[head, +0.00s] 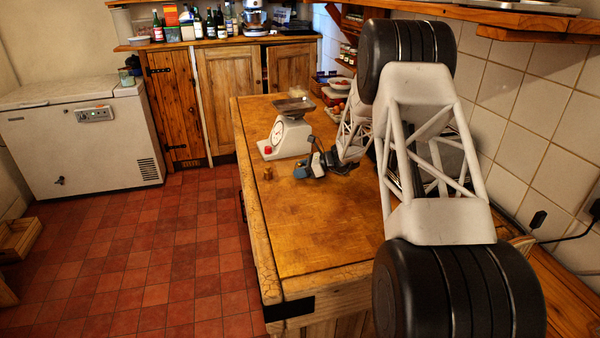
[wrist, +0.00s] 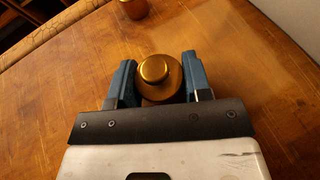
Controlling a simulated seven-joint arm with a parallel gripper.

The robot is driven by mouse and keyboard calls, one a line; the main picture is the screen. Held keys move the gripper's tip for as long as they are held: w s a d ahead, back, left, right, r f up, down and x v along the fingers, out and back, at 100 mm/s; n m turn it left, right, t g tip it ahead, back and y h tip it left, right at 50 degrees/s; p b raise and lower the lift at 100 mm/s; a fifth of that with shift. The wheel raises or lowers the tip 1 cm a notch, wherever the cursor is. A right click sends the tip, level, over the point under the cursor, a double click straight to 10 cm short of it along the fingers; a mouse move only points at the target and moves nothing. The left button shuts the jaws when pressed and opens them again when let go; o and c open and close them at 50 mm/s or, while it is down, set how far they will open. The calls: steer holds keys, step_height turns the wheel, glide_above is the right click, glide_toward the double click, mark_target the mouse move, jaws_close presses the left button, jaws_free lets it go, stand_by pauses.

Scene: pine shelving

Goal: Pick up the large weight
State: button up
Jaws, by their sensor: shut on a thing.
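A brass weight with a round knob on top, seemingly the large weight (wrist: 155,70), is between the blue fingers of my gripper (wrist: 160,82) in the wrist view. The gripper is shut on it, with one finger on each side. In the head view my gripper (head: 308,168) is low over the wooden worktop, in front of the scale. The held weight is hard to make out there. Whether it touches the worktop is unclear.
A second brass weight (head: 268,173) stands near the worktop's left edge; it also shows at the top of the wrist view (wrist: 133,8). A white kitchen scale (head: 289,138) with a metal pan stands just behind my gripper. The worktop's front part (head: 320,235) is clear.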

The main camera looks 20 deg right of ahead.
steer(key=shift+r, duration=0.2)
steer(key=shift+r, duration=1.35)
steer(key=shift+s+r, duration=0.2)
steer(key=shift+r, duration=0.15)
steer(key=s, duration=0.5)
steer(key=s+a+r, duration=0.1)
steer(key=s, duration=0.9)
steer(key=shift+s+a+r, duration=0.15)
steer(key=shift+s+a, duration=0.05)
steer(key=shift+s, duration=0.05)
steer(key=shift+w+r, duration=0.1)
step_height(320, 180, up, 10)
glide_above(300, 163)
steer(key=s, duration=0.2)
steer(key=w+r, duration=0.8)
steer(key=r, duration=0.1)
steer(key=shift+w+a, duration=0.25)
steer(key=shift+a, duration=0.15)
steer(key=shift+w+f, duration=0.1)
steer(key=shift+w, duration=0.05)
